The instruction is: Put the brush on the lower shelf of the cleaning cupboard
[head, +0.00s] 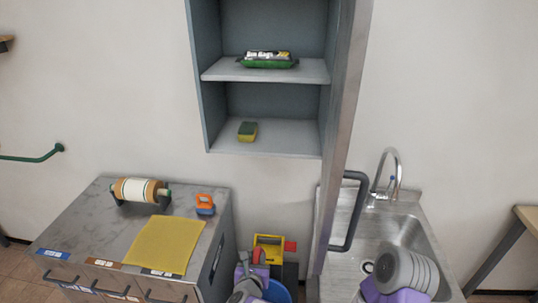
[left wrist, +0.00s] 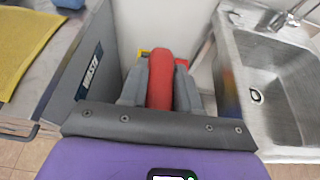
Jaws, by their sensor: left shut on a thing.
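The cleaning cupboard (head: 200,90) hangs on the wall in the head view, its door (head: 346,120) swung open at the right. Its lower shelf (head: 285,138) bears a green and yellow sponge (head: 247,131) at the left; the middle and right are bare. My left gripper (head: 254,268) is low, below the cupboard and right of the counter. In the left wrist view its jaws (left wrist: 161,90) are shut on a red handle, seemingly the brush (left wrist: 161,68). The brush's head is hidden. My right gripper is not in view; only part of my right arm shows.
A wipes pack (head: 267,60) lies on the upper shelf. A marble-topped counter (head: 95,215) with a yellow cloth (head: 165,246) stands left. A sink (head: 405,240) is right, near the door handle (head: 352,210). A yellow and red object (head: 268,243) and blue bucket (head: 279,291) are by my left gripper.

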